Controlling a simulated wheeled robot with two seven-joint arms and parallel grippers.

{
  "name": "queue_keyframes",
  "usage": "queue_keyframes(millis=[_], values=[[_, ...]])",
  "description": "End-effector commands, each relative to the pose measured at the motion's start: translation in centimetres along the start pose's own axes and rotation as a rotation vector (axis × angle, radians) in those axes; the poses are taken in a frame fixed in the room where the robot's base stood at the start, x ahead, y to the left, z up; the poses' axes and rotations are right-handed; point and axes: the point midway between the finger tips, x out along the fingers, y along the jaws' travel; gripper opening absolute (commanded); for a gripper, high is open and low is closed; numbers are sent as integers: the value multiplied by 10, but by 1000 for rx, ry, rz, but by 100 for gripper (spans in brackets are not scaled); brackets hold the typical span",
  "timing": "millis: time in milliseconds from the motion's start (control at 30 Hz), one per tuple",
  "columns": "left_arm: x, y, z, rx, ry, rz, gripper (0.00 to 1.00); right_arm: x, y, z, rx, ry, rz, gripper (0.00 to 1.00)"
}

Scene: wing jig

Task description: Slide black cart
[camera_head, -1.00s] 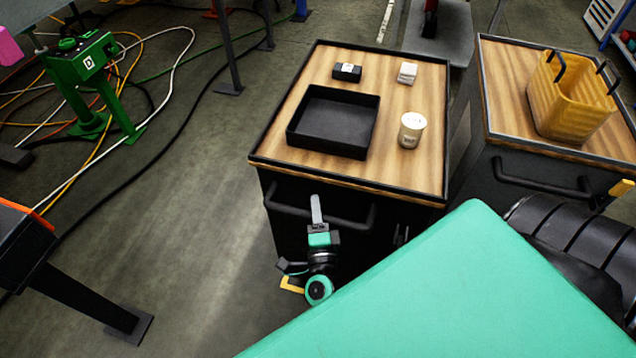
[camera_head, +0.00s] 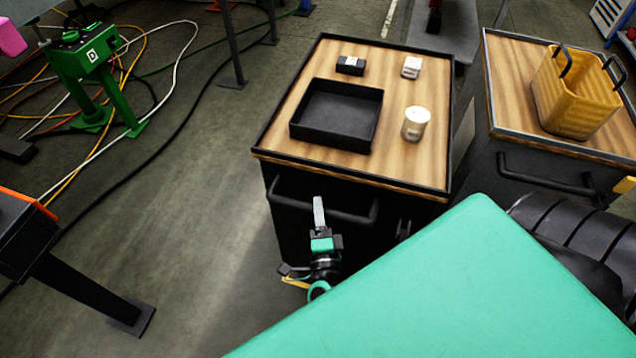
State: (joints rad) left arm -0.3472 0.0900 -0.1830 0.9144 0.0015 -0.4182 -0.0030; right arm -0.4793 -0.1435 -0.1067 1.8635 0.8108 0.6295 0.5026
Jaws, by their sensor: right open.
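The black cart (camera_head: 410,183) stands ahead of me, with a wooden top in a dark rim. Its black bar handle (camera_head: 350,215) runs across the near side. My right gripper (camera_head: 318,212) is open at the handle, with one light grey finger showing upright against the bar. I cannot tell whether it touches the bar, and the other finger is hidden. My left gripper is not in view.
A second cart with a yellow basket (camera_head: 573,92) stands close at right.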

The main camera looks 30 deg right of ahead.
Motion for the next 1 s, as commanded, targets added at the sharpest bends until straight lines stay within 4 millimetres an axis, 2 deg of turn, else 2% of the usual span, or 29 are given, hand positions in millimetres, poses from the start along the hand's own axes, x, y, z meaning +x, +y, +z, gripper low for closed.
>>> queue_keyframes(millis=[167,300,500,700,1000], values=[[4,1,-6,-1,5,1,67,-41,3,0,0,-2,5,43],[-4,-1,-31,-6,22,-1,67,-71,3,0,-1,-1,4,43],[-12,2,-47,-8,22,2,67,-104,2,1,0,-2,3,43],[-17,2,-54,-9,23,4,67,-116,0,1,1,-1,1,43],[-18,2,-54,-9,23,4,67,-117,0,1,1,-1,1,43]])
